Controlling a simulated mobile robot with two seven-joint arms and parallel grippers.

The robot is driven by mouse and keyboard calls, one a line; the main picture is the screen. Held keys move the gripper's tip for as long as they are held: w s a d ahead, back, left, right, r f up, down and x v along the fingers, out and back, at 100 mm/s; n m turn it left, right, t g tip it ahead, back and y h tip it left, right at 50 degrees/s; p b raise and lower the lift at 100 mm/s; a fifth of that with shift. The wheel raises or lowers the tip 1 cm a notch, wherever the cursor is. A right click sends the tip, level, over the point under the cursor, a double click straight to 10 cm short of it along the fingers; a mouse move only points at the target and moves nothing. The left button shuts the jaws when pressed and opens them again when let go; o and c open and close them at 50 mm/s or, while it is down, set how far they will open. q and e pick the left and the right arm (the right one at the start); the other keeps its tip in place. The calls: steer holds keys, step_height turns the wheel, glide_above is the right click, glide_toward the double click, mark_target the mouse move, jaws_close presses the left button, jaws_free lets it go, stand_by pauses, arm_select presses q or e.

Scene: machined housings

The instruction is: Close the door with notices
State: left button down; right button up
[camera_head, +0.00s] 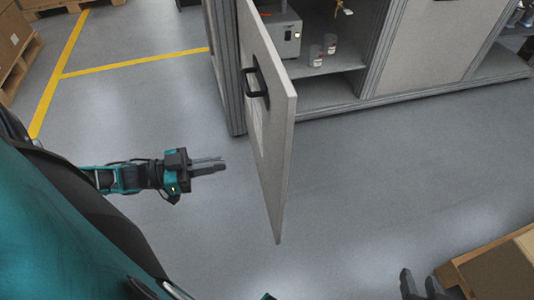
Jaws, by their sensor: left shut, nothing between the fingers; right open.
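The grey door (275,150) stands swung open from the cabinet, jutting out toward me. Its face with a black handle (256,88) is turned to the left. A pale patch on that face, below the handle, may be a notice; I cannot read it. My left gripper (224,165) is shut and empty, to the left of the door and apart from it, pointing right toward its face. My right gripper (424,284) shows only its dark fingertips at the bottom right edge; they are spread apart, well away from the door.
Inside the open cabinet (334,92) are a grey device (283,35) and two small jars (322,50). A cardboard box (500,272) is at the bottom right, close to my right gripper. Pallets stand at the upper left. The floor around the door is clear.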

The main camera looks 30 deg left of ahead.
arm_select(q)
steer(key=b, duration=0.2)
glide_toward(280, 154)
steer(key=x, duration=0.5)
steer(key=shift+w+d+r, duration=0.1)
steer(key=shift+d+r, duration=0.2)
steer(key=shift+w+d, duration=0.45)
